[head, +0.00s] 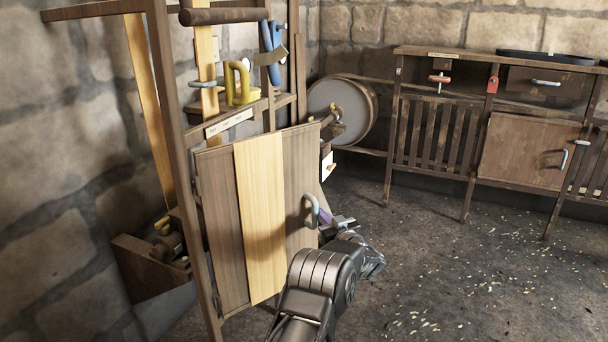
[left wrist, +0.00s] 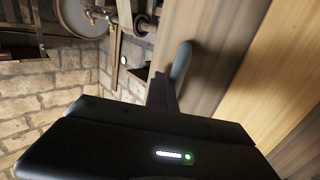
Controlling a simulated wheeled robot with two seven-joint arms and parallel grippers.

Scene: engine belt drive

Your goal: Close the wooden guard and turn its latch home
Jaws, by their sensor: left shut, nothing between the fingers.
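The wooden guard (head: 262,215), a plank door with a pale middle board, hangs upright on the frame in the head view. A grey handle (head: 312,211) is near its right edge. In the left wrist view the guard (left wrist: 215,70) fills the right side, with the handle (left wrist: 181,64) near the fingers. My left gripper (head: 338,222) is shut and empty, beside the handle at the guard's right edge. I cannot tell whether they touch. A small pale plate with an orange part (head: 328,166), possibly the latch, shows beyond the guard's edge. My right gripper is out of view.
A large round wheel (head: 343,110) on a shaft stands behind the guard. A yellow looped part (head: 238,83) sits on the shelf above. A wooden bench (head: 440,135) is along the far wall. The floor (head: 440,270) at right is open, with scattered chips.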

